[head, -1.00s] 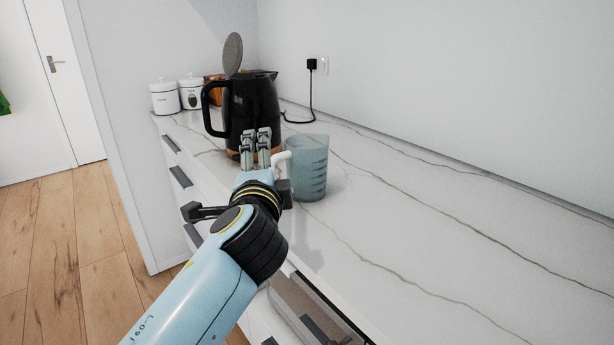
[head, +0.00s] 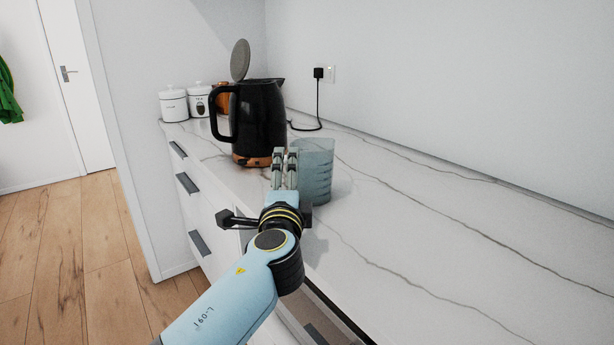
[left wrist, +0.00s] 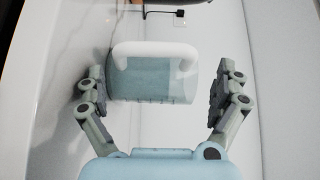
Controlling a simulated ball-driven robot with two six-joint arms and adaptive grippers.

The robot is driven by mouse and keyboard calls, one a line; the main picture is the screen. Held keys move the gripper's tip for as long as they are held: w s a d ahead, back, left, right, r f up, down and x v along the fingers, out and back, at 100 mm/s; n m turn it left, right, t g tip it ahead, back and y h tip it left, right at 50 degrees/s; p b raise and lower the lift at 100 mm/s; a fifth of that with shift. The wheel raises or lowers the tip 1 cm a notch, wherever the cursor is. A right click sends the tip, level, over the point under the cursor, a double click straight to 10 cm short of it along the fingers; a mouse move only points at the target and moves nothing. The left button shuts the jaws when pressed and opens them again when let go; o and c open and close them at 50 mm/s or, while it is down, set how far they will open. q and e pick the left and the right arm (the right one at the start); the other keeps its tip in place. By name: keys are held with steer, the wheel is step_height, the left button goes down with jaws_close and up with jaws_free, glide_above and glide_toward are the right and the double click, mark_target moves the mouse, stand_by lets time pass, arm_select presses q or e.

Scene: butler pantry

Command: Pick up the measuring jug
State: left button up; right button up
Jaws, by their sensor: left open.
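The measuring jug (head: 317,172) is a bluish, see-through jug standing on the marble counter, just in front of the black kettle. My left gripper (head: 285,158) is at its left side in the head view and hides its handle there. The left gripper is open and empty. My right gripper is in neither view.
A black kettle (head: 258,120) with its lid raised stands behind the jug. White canisters (head: 173,104) stand at the counter's far end. A drawer (head: 310,318) below my left arm looks partly open. The marble counter (head: 450,230) is clear to the right.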

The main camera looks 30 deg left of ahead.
arm_select(q)
steer(key=x, duration=0.3)
steer(key=shift+w+a, duration=0.15)
steer(key=shift+r, duration=0.1)
steer(key=c, duration=1.4)
steer(key=shift+o, duration=0.2)
steer(key=shift+r, duration=0.1)
step_height(320, 180, up, 18)
steer(key=p, duration=0.5)
